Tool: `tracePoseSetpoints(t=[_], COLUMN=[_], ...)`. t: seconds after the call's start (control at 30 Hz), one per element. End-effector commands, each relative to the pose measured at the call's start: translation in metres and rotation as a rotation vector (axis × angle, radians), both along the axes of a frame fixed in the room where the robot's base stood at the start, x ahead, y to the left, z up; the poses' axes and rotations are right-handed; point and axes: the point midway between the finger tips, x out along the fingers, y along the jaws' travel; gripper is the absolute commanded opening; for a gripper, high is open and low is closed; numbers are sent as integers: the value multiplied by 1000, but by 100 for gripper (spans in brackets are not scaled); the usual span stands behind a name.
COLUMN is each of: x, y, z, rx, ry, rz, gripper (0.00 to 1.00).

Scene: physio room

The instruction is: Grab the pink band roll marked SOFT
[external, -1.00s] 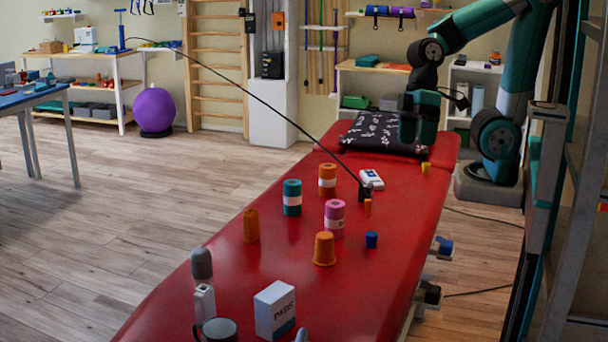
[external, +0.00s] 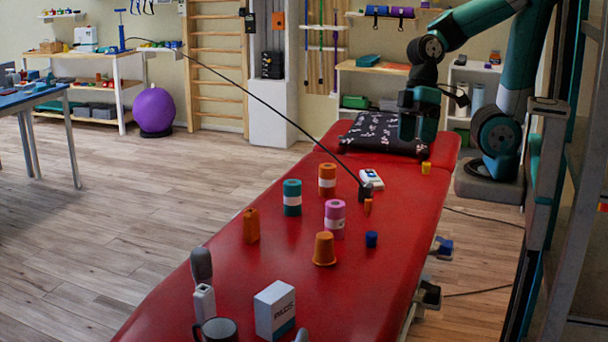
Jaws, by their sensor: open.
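The pink band roll (external: 335,208) stands upright on the red treatment table (external: 190,308), with a pale label band around its middle; its lettering is too small to read. A teal roll (external: 292,186) and an orange roll (external: 327,171), both with pale label bands, stand behind it to the left. My gripper (external: 418,138) hangs over the far part of the table, in front of the dark patterned pillow. It is open, points down and is well behind and to the right of the pink roll. Its fingertips are hard to make out.
An orange cup (external: 325,249) stands upside down just in front of the pink roll. A small blue piece (external: 371,239) is to its right. A PADS box (external: 275,310) and a mug (external: 219,330) stand near the front.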

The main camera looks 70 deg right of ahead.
Motion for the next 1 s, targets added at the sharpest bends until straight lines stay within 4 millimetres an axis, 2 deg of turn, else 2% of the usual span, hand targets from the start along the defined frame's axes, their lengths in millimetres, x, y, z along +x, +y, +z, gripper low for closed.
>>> tracePoseSetpoints(t=[0.07,0.17,0.27,0.37,0.4,0.47,0.5,0.6,0.7,0.8,0.9,1.0], x=[3,21,58,108,128,154,169,199,214,220,222,223], y=[-1,-7,-24,-58,-75,-105,-127,-185,-238,-278,-301,-309], z=[-1,-10,-26,-52,-63,-81,-94,-126,-156,-177,-189,-196], rx=[0,2,11,38,53,82,106,175,248,314,357,374], ry=[5,44,131,254,307,389,444,581,704,799,859,885], rz=[-19,-157,-461,-889,-1071,-1341,-1521,-1942,-2290,-2539,-2683,-2741], gripper=[93,93,93,93,93,93,93,93,93,93,93,93])
